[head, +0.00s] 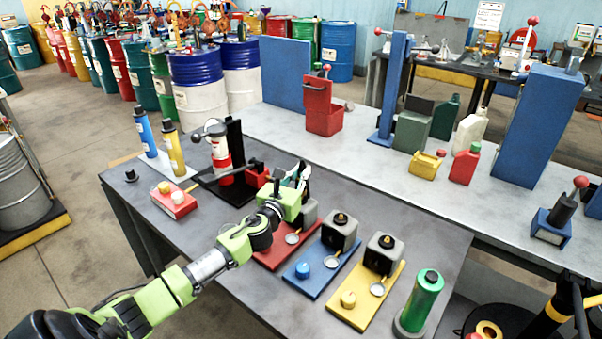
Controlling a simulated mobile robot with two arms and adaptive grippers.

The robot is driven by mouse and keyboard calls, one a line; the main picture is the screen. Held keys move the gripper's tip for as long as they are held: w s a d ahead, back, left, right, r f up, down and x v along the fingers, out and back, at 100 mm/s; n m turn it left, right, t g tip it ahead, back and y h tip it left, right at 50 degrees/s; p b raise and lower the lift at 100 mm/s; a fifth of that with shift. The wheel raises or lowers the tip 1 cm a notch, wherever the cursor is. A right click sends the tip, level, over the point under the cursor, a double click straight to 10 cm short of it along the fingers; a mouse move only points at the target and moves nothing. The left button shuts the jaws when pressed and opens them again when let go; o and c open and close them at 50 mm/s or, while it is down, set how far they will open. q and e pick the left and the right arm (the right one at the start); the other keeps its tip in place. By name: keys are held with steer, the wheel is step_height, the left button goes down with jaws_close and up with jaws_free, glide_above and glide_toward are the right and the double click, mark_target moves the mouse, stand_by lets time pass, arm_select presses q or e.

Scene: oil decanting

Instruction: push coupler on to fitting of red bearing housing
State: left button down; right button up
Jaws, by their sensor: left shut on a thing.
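My left gripper (296,178) is at the far end of the red plate (272,258), close to the bearing housing (308,213) on it. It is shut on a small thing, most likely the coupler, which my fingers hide. The grey housing is partly covered by my gripper and wrist. Its fitting is hidden, so I cannot tell whether the coupler touches it. A red and white grease pump (219,155) stands upright on a black base to the left of my gripper. My right gripper is not in view.
To the right stand similar housings on a blue plate (305,283) and a yellow plate (350,315), then a green cylinder (421,300). A red box (174,201) and blue and yellow tubes (174,150) are at the left. Bare table (425,240) lies at the right.

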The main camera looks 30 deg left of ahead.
arm_select(q)
steer(key=shift+f+b, duration=0.65)
steer(key=shift+f, duration=0.15)
steer(key=c, duration=2)
jaws_free()
steer(key=shift+r, duration=0.1)
steer(key=s, duration=0.4)
steer(key=s+d, duration=0.1)
steer(key=s, duration=0.3)
steer(key=s+d, duration=0.1)
steer(key=s, duration=0.3)
steer(key=shift+d, duration=0.1)
